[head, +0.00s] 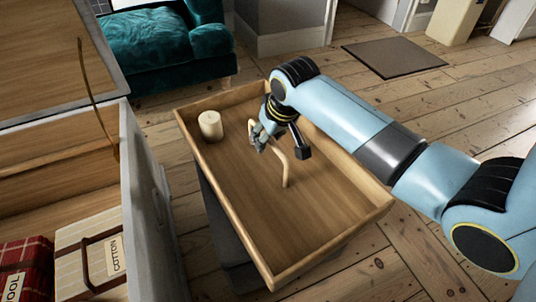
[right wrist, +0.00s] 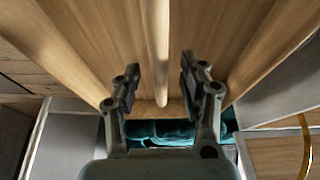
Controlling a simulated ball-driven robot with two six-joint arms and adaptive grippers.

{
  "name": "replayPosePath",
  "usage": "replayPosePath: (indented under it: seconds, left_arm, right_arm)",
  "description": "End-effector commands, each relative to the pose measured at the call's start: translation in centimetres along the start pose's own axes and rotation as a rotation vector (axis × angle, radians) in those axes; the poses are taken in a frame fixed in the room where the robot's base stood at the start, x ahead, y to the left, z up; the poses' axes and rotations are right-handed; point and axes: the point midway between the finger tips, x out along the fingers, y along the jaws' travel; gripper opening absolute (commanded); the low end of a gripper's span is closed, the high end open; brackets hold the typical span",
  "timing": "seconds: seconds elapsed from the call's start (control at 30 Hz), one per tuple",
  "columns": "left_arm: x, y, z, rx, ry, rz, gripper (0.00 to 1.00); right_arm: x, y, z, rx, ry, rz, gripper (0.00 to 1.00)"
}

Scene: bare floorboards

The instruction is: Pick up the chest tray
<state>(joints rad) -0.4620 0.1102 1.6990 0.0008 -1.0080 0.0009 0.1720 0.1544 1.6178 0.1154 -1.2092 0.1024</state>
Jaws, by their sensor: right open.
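The chest tray (head: 335,222) is a shallow wooden tray with low raised rims and a curved wooden handle (head: 285,172) at its middle. A cream cylinder (head: 210,126) like a candle stands upright in its far left corner. My right gripper (head: 262,140) is over the tray, at the far part of the handle, and hides some of it. In the right wrist view the right gripper (right wrist: 160,68) is open, and the handle bar (right wrist: 155,45) runs between its two fingers with a gap on both sides. My left gripper is not in view.
An open chest (head: 135,190) stands left of the tray, its lid (head: 40,55) raised. Inside lie a cotton-labelled box (head: 85,245) and a red plaid bundle (head: 25,270). A teal sofa (head: 155,48) is behind. The floorboards right of the tray are clear up to a mat (head: 392,57).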

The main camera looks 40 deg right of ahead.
Motion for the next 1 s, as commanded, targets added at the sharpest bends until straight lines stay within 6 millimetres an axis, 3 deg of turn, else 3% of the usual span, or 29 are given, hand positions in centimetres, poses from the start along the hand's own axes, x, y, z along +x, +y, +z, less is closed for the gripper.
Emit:
replayPosePath:
  seconds: [0.57, 0.87, 1.0]
  left_arm:
    - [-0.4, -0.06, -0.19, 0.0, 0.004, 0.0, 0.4]
    - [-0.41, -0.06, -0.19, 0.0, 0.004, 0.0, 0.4]
    - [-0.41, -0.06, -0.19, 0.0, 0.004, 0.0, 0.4]
  right_arm:
    - [0.32, -0.01, 0.13, 0.0, 0.0, 0.0, 0.41]
    - [0.31, 0.0, 0.14, 0.0, 0.0, 0.0, 0.02]
    - [0.31, 0.01, 0.14, 0.0, 0.0, 0.0, 0.0]
